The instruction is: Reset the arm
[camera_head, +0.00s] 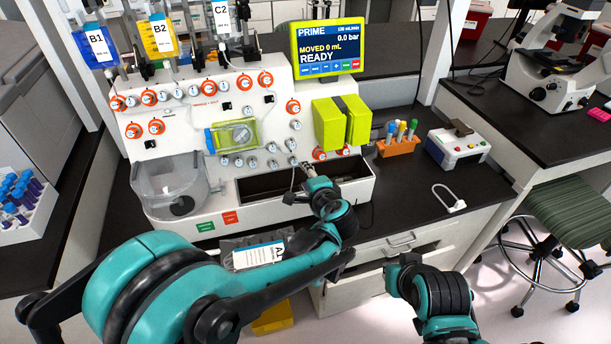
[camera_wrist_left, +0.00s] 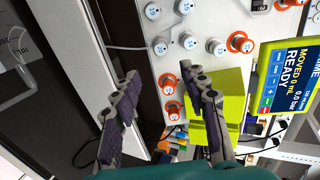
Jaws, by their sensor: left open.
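My left arm (camera_head: 200,290) reaches in from the lower left. Its gripper (camera_head: 299,178) is in front of the lower right part of the white cell processor (camera_head: 225,205), by the long dark recess. In the left wrist view the two fingers (camera_wrist_left: 160,74) are spread apart with nothing between them. They point at the panel with its round knobs (camera_wrist_left: 217,46). Whether a fingertip touches the panel cannot be told. Part of my right arm (camera_head: 440,300) shows at the bottom right of the head view; its gripper is not seen.
A lime-green block (camera_head: 341,122) juts from the panel near the left gripper. The screen (camera_head: 327,46) reads READY. An orange tube rack (camera_head: 398,146) and a white device (camera_head: 457,147) stand on the right counter. A labelled bag (camera_head: 258,254) hangs below the front. A drawer is open underneath.

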